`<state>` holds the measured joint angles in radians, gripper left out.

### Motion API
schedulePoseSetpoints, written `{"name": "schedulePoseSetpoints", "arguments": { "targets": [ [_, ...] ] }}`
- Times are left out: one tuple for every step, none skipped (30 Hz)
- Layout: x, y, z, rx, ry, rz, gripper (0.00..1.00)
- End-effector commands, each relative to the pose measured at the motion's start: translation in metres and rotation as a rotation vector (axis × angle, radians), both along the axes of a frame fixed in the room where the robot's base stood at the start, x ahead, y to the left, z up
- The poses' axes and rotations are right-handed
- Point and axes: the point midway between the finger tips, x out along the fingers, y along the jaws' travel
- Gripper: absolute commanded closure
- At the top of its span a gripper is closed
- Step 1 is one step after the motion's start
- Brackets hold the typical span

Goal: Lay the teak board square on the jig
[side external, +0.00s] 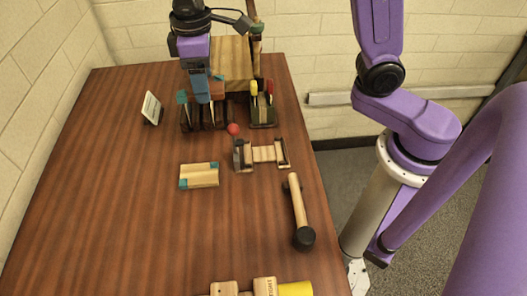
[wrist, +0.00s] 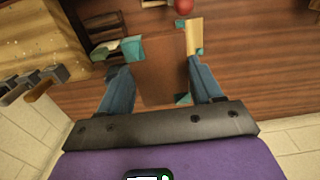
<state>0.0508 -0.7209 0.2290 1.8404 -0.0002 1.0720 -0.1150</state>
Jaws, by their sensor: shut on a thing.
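My gripper (side external: 203,95) is shut on a brown board, which I take to be the teak board. In the wrist view the board (wrist: 163,78) shows between the two blue fingers (wrist: 163,88), with teal at some corners. In the side view the fingers hide most of it, and it is above the slotted rack. A pale wooden block with teal corners (side external: 199,176) lies in front on the table. A pale slatted frame with dark ends (side external: 263,153) stands to its right. I cannot tell for sure which of these two is the jig.
A dark slotted rack (side external: 204,122) stands below my gripper, beside a rack with yellow and red handles (side external: 262,112). A red ball (side external: 233,129) lies close by. A small white card (side external: 151,107) stands left, a dark-ended rod (side external: 298,208) right. The front-left table is clear.

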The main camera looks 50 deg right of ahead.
Motion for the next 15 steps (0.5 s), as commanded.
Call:
{"name": "schedulePoseSetpoints", "arguments": {
  "targets": [
    [-0.009,-0.003,0.002,0.001,-0.001,0.003,0.65],
    [-0.014,-0.004,0.002,0.001,-0.001,0.003,0.65],
    [-0.022,-0.006,0.003,0.001,-0.001,0.003,0.65],
    [-0.028,-0.008,0.004,0.001,-0.001,0.004,0.65],
    [-0.034,-0.010,0.005,0.002,-0.002,0.003,0.65],
    [-0.043,-0.014,0.005,0.001,-0.001,0.003,0.65],
    [-0.050,-0.016,0.006,0.002,-0.002,0.003,0.65],
    [-0.056,-0.019,0.006,0.001,-0.001,0.003,0.65],
    [-0.065,-0.022,0.007,0.001,-0.001,0.003,0.65],
    [-0.072,-0.025,0.007,0.001,-0.001,0.003,0.65],
    [-0.078,-0.028,0.007,0.001,-0.001,0.002,0.65],
    [-0.087,-0.032,0.008,0.002,-0.002,0.004,0.65],
    [-0.093,-0.036,0.007,0.001,-0.001,0.002,0.65],
    [-0.100,-0.039,0.008,0.002,-0.002,0.003,0.65],
    [-0.108,-0.043,0.007,0.001,-0.001,0.002,0.65]
  ]
}}
